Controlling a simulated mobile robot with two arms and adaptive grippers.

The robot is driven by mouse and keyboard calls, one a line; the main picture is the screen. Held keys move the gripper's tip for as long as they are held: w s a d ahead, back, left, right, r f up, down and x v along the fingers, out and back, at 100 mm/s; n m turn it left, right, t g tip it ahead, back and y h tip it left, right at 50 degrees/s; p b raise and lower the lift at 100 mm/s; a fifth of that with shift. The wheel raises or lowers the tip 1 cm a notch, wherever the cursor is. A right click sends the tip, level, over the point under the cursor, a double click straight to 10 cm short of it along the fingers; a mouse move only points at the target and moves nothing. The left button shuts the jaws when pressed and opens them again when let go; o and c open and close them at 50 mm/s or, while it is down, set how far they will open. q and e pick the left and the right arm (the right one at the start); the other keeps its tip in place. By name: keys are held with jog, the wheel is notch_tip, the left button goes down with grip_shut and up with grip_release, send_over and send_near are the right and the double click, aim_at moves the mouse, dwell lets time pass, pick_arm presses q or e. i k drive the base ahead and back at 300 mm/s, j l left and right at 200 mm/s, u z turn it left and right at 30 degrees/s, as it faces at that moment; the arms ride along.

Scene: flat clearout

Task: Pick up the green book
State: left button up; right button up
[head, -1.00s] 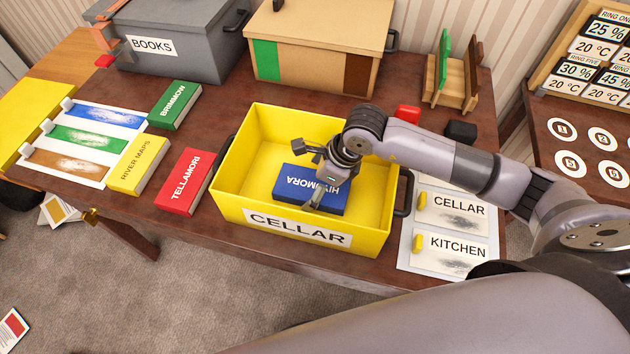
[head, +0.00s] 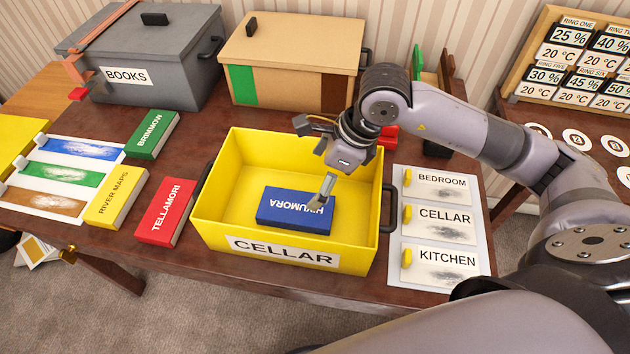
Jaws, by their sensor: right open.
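The green book (head: 152,134), labelled BRIMMOW, lies flat on the brown table, left of the yellow crate. My right gripper (head: 314,160) is open and empty above the yellow crate (head: 218,218) marked CELLAR. A blue book (head: 294,209), labelled HIYOMORA, lies flat inside that crate, below the gripper and apart from it. A finger covers a little of the blue book's right end. My left gripper is not in view.
A red book (head: 165,211) and a yellow book (head: 117,197) lie left of the crate. A grey BOOKS box (head: 150,60) and a tan box (head: 290,57) stand behind. A label board (head: 438,280) lies at the right. Bare table shows between the green book and the crate.

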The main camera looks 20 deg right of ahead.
aim_at(148, 139)
jog(key=i+j+u, duration=0.4)
jog(key=i+u, duration=0.45)
jog(key=i+j, duration=0.05)
